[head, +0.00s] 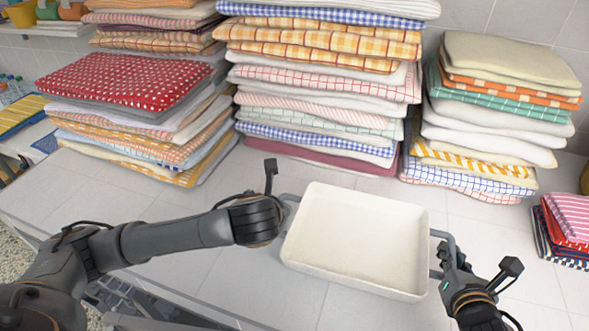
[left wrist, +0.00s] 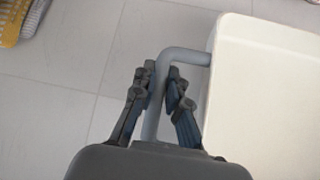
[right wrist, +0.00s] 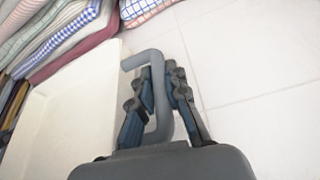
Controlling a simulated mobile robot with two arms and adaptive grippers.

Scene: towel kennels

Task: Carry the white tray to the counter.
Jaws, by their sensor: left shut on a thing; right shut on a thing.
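The white tray (head: 355,240) is empty and has a grey handle at each side. In the head view it is over the tiled counter (head: 230,285), in front of the towel stacks; I cannot tell whether it touches the surface. My left gripper (left wrist: 162,85) is shut on the tray's left handle (left wrist: 185,56), and the tray wall (left wrist: 265,90) is to its right. My right gripper (right wrist: 160,92) is shut on the right handle (right wrist: 146,58), with the tray (right wrist: 60,115) to its left. In the head view the right gripper (head: 447,257) shows at the tray's right side; the left fingers are mostly hidden.
Tall stacks of folded towels (head: 320,90) line the back, with a red dotted one (head: 125,80) at left and a cream-topped stack (head: 505,60) at right. A small striped pile (head: 565,225) lies at far right. Bare tiles surround the tray in front.

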